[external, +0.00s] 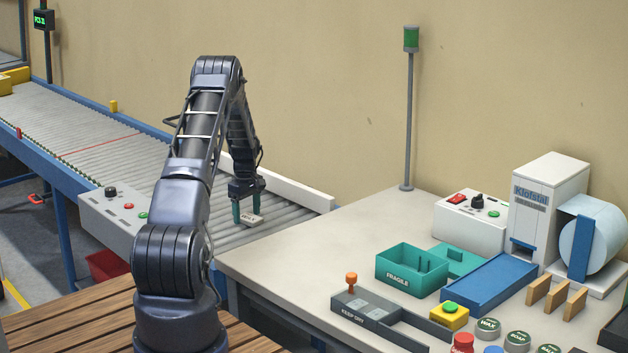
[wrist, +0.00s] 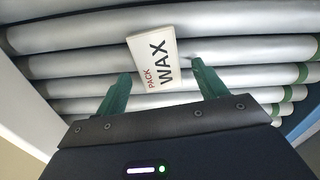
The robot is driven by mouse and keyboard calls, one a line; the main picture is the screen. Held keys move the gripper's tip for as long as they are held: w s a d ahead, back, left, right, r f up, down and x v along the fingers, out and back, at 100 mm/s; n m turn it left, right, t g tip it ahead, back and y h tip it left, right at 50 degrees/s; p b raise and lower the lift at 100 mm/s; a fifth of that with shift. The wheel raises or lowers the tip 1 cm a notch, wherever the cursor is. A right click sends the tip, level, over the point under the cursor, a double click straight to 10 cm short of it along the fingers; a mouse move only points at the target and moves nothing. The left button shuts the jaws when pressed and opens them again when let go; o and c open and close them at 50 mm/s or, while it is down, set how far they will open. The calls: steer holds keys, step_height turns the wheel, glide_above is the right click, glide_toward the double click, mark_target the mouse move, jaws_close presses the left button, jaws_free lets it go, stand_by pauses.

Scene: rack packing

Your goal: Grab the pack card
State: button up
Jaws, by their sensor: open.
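The pack card (wrist: 152,60) is a small white card printed "PACK WAX" in the wrist view. It lies tilted on the grey rollers, just beyond and between my fingertips. In the external view the card (external: 251,220) shows near the end of the conveyor, directly below my gripper (external: 249,210). My gripper has two green fingers spread apart, and they also show in the wrist view (wrist: 158,75). The fingers are open and the card lies in line with the gap between them. I cannot tell whether a finger touches the card.
The roller conveyor (external: 100,135) has a white side rail (external: 280,183) close by my gripper. To the right, a table (external: 310,240) holds a green FRAGILE bin (external: 398,279), a grey KEEP DRY tray (external: 362,310), a blue chute (external: 490,285) and a Klofstal machine (external: 545,215).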

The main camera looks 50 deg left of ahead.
steer(key=shift+f, duration=0.25)
steer(key=c, duration=1.1)
steer(key=shift+o, duration=0.2)
